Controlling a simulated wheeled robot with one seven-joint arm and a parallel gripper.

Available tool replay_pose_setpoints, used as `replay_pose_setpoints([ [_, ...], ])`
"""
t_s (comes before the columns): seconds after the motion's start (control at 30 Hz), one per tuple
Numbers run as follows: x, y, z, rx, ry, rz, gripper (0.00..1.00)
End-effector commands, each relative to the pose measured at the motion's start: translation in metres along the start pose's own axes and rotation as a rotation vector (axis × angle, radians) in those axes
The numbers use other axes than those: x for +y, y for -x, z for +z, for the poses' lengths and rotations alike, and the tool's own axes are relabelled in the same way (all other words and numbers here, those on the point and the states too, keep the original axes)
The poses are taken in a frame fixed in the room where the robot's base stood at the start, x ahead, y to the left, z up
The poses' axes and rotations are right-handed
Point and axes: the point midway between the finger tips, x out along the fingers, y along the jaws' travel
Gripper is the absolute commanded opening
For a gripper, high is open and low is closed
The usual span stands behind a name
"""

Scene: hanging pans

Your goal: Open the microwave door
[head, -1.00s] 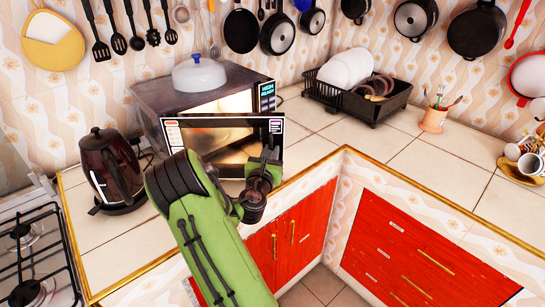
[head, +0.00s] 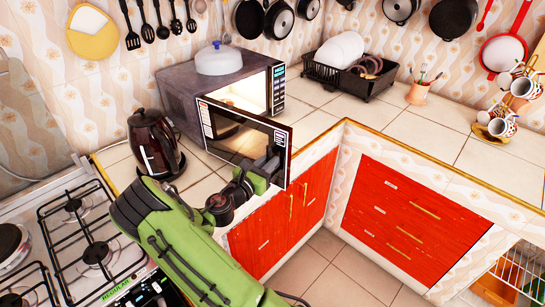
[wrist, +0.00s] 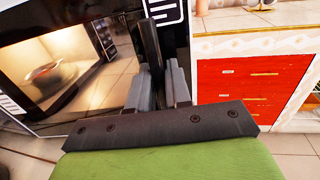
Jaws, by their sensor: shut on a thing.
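The microwave (head: 178,92) stands on the counter in the corner, grey with a dark control strip (head: 278,88) on its right front. Its door (head: 225,124) stands open, swung out toward me from the left side, and the lit inside (head: 248,92) shows behind it. My gripper (head: 273,163) is shut on the door's free right edge. In the wrist view, my gripper (wrist: 158,82) has its fingers close together against the dark door (wrist: 118,38). A pot shows in the glass there. The exact contact is partly hidden by the fingers.
A dark kettle (head: 155,148) stands left of the door, near the stove (head: 85,235). A black dish rack (head: 350,75) is farther right. Red cupboards (head: 290,215) lie below; the counter to the right is mostly clear.

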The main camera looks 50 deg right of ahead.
Motion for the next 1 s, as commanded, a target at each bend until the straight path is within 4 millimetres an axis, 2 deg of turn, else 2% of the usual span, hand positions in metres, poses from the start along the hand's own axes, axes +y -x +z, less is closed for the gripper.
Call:
replay_pose_setpoints([
  [0.5,0.001,0.005,-0.001,0.002,0.0,0.001,0.0],
  [0.53,0.001,0.005,-0.001,0.002,0.0,0.001,0.2],
  [0.63,0.001,0.005,-0.001,0.002,0.0,0.001,0.33],
  [0.87,0.001,0.005,-0.001,0.001,0.0,0.001,0.33],
  [1.0,0.003,0.018,-0.001,0.003,0.003,0.005,0.33],
])
